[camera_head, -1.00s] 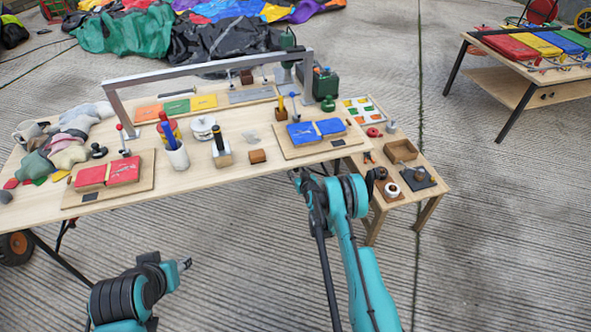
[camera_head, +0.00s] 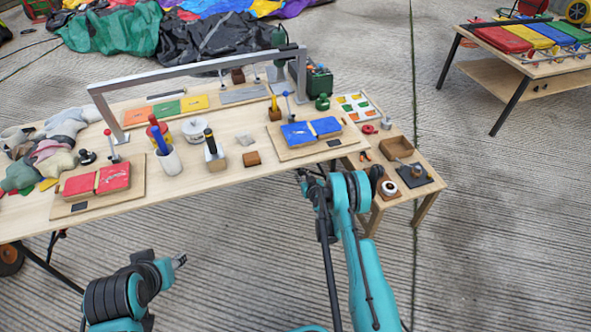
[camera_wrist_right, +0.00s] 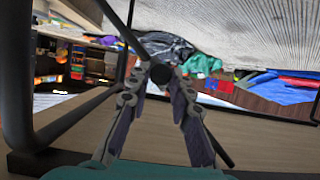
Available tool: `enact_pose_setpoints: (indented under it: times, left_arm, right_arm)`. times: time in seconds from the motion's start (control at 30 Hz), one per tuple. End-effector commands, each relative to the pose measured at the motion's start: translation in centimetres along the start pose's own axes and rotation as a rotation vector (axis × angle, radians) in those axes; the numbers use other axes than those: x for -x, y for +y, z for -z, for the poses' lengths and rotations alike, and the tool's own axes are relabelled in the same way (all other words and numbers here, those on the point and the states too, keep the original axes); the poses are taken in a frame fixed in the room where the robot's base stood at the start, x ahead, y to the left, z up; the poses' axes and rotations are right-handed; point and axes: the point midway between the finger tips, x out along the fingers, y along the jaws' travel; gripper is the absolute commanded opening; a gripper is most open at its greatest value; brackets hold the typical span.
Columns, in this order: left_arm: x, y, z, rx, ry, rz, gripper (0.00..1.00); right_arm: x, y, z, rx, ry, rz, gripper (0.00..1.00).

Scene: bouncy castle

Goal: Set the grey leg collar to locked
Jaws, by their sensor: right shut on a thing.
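My right gripper (camera_head: 308,180) is at the front edge of the long wooden table, near its right end, where dark leg tubing shows. In the right wrist view, its fingers (camera_wrist_right: 160,82) close around a dark round piece (camera_wrist_right: 161,73) where a dark rod (camera_wrist_right: 128,34) meets it. This piece seems to belong to the grey leg collar, but its lock position cannot be read. In the head view the collar is hidden by my arm and the table edge. My left gripper (camera_head: 180,261) is low, in front of the table and empty; its finger opening is too small to tell.
The long table (camera_head: 225,185) carries red and blue pads, cups and a grey metal frame (camera_head: 200,70). A lower side table (camera_head: 408,205) adjoins it on the right. A dark curved tube (camera_wrist_right: 22,95) lies close beside my right gripper. The concrete floor in front is clear.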

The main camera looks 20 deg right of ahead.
Motion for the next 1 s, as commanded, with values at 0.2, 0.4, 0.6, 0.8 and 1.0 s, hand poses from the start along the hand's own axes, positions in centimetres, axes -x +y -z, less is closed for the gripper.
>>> enact_pose_setpoints:
  times: [0.2,0.4,0.6,0.8,1.0]
  left_arm:
    - [0.0,0.0,-0.1,0.000,0.000,0.000,0.42]
    - [0.0,0.0,-0.1,0.000,0.000,0.000,0.42]
    - [0.0,0.0,-0.1,0.000,0.000,0.000,0.42]
    - [0.0,0.0,0.0,0.000,0.000,0.000,0.42]
    - [0.0,0.0,0.0,0.000,0.000,0.000,0.42]
  right_arm:
    - [0.7,0.4,-0.6,0.001,0.002,-0.002,0.00]
    - [0.6,0.5,-0.6,0.001,0.002,-0.003,0.23]
    - [0.7,0.4,-0.6,0.001,0.002,-0.002,0.42]
    - [0.7,0.3,-0.4,0.000,0.002,-0.001,0.42]
    - [1.6,0.3,1.9,0.000,0.002,-0.001,0.42]
